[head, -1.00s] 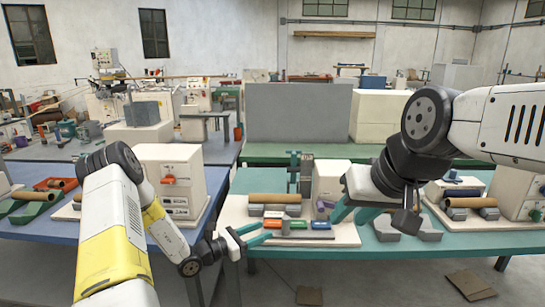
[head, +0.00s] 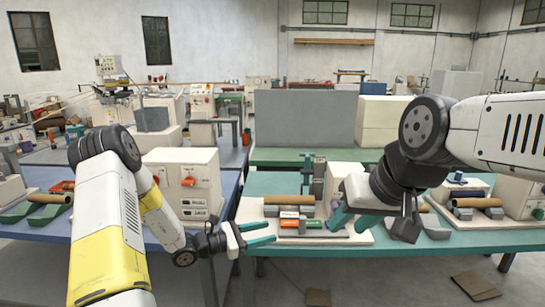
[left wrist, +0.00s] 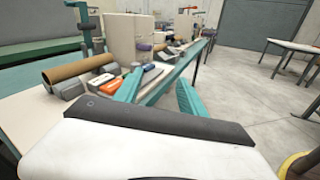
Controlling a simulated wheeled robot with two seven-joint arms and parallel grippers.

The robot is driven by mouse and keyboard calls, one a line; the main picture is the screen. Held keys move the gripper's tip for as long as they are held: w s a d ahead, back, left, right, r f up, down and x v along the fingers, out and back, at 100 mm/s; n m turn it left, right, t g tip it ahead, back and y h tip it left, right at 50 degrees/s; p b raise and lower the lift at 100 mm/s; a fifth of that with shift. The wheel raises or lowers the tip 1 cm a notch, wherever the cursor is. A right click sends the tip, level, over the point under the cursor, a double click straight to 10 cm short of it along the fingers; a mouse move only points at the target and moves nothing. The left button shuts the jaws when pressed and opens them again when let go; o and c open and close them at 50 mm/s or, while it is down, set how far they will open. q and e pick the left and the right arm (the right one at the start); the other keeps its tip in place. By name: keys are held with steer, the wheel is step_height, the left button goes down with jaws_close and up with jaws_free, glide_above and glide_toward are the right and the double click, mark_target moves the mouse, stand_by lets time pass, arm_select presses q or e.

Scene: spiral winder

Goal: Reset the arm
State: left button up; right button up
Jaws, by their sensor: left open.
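My left arm comes in from the left in the head view, bent at the elbow. My left gripper (head: 270,232) is open and empty, with its two teal fingers apart in front of the table's front edge. In the left wrist view its fingers (left wrist: 157,92) are spread with nothing between them. My right arm comes in from the right, and my right gripper (head: 352,220) points down over the white base plate on the teal table. Its teal fingertips look apart, with nothing seen between them.
A cardboard tube (head: 290,198) lies on grey supports beside small orange, green and blue blocks. A white control box (head: 185,182) stands on the blue table (head: 40,228) at left. Another tube (head: 475,202) lies at right. The floor in front of the tables is mostly clear.

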arm_select(q)
steer(key=s+d+r+m+g+y, duration=0.1)
steer(key=s+r+m+g+y, duration=0.5)
steer(key=s+r+m, duration=0.9)
steer(key=s+a+r+m+t+y, duration=0.5)
steer(key=s+a+r+m+y, duration=0.1)
steer(key=s+a, duration=0.6)
step_height(320, 180, up, 2)
steer(key=shift+a+m+y, duration=0.2)
steer(key=shift+m+y, duration=0.1)
steer(key=shift+y, duration=0.5)
